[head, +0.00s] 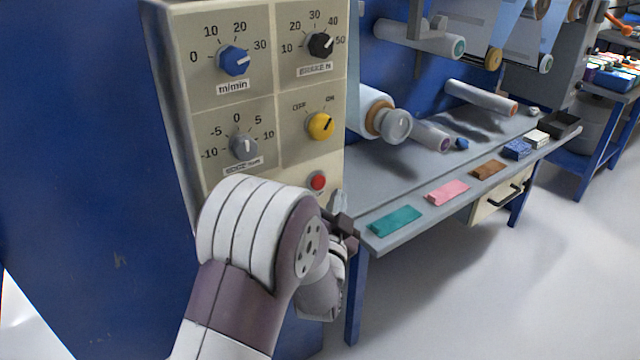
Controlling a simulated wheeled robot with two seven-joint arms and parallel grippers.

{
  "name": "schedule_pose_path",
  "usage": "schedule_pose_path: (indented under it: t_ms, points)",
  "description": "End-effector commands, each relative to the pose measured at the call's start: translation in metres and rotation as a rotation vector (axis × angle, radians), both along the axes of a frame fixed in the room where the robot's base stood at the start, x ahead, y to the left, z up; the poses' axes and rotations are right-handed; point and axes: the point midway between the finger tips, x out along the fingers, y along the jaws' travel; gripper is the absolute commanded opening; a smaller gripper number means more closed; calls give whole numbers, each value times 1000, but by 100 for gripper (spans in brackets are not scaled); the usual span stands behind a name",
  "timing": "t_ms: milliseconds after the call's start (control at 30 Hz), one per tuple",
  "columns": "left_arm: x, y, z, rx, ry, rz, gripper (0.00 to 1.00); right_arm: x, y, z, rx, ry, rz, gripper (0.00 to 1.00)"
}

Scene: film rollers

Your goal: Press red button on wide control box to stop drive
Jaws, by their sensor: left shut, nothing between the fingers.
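The wide control box (268,95) is beige and stands at the left centre, with several knobs on its face. Its red button (318,181) is low on the right side of the face and shows in full. My left gripper (346,229) is shut and empty, just below and to the right of the red button in the picture. I cannot tell its exact distance from the box face. My left arm covers the lower part of the box. My right gripper is not in view.
A blue panel (75,180) fills the left. To the right is a grey bench (400,178) with teal (396,221), pink (447,191) and brown (489,170) pieces along its front edge. Film rollers (385,118) sit behind. The floor (500,300) at front right is clear.

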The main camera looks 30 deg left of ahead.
Motion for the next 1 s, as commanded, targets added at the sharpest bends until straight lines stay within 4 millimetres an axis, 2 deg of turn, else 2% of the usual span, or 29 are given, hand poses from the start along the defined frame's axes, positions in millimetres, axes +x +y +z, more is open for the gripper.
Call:
schedule_pose_path:
  t_ms: [100, 267, 1000]
  points:
    - [-4, -12, 1, 1, -1, -3, 0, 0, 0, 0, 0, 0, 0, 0]
    - [-8, -21, 0, 1, 2, -1, 0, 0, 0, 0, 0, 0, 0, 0]
    - [-9, -21, 0, 1, 0, 0, 0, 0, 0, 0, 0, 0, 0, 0]
